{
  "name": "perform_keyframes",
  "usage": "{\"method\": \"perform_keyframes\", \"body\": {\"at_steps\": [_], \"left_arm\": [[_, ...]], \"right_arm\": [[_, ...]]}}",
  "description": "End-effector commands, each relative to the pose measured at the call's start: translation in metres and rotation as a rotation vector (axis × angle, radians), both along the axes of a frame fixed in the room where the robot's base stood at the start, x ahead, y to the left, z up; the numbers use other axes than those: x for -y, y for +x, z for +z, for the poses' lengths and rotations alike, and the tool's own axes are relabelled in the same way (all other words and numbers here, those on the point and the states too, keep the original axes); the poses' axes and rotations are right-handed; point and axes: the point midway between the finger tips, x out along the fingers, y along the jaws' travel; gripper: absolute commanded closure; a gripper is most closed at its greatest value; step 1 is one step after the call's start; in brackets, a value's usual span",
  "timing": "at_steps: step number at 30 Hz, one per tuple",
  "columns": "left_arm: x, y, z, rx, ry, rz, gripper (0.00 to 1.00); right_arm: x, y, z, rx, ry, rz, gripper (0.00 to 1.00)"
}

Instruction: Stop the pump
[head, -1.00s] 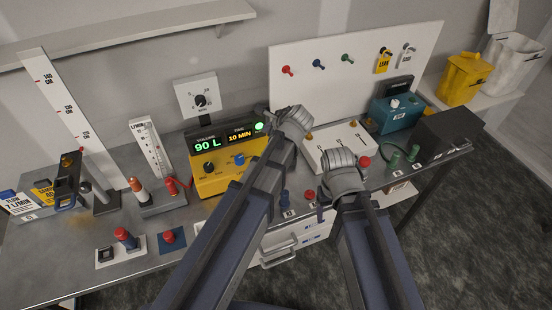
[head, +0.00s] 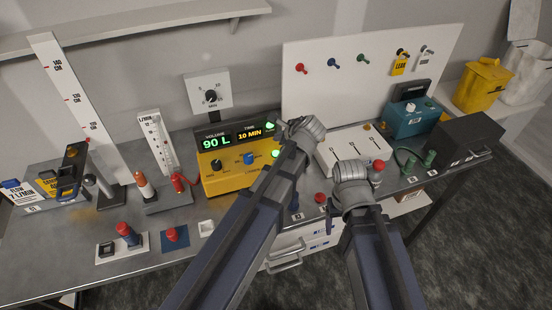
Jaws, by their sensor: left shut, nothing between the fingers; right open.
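The yellow pump box (head: 222,183) stands in the middle of the bench in the head view. Its lit display (head: 233,137) reads 90 L and 10 MIN. A dark knob (head: 216,165) and a blue knob (head: 249,158) are on its front. A green round lamp or button (head: 276,154) glows at its right, and another green light (head: 270,125) is above it. My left gripper (head: 284,127) is shut and empty by the upper right of the box; contact cannot be told. My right gripper (head: 330,207) is open and empty near the bench's front edge. My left arm hides part of the box's right side.
A white box (head: 340,143) with slots is right of the pump. A red-topped cylinder (head: 377,167) is beside my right gripper. A flowmeter stand (head: 155,145) is left of the pump. A teal device (head: 408,122) and dark case (head: 463,145) stand right. The front-left bench is partly clear.

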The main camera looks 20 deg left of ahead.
Motion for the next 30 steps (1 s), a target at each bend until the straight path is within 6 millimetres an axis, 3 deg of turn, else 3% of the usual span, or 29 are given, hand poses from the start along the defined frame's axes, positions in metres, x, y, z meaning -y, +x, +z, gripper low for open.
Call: {"method": "perform_keyframes", "body": {"at_steps": [1,3,9,30], "left_arm": [[0.0,0.0,-0.015,0.0,0.0,0.0,1.0],[0.0,0.0,-0.025,0.0,0.0,0.0,1.0],[0.0,0.0,-0.041,0.0,0.0,0.0,1.0],[0.0,0.0,-0.041,0.0,0.0,0.0,1.0]], "right_arm": [[0.0,0.0,-0.015,0.0,0.0,0.0,0.26],[0.0,0.0,-0.025,0.0,0.0,-0.001,0.26],[0.0,0.0,-0.041,0.0,0.0,-0.002,0.26],[0.0,0.0,-0.041,0.0,0.0,-0.002,0.26]]}}
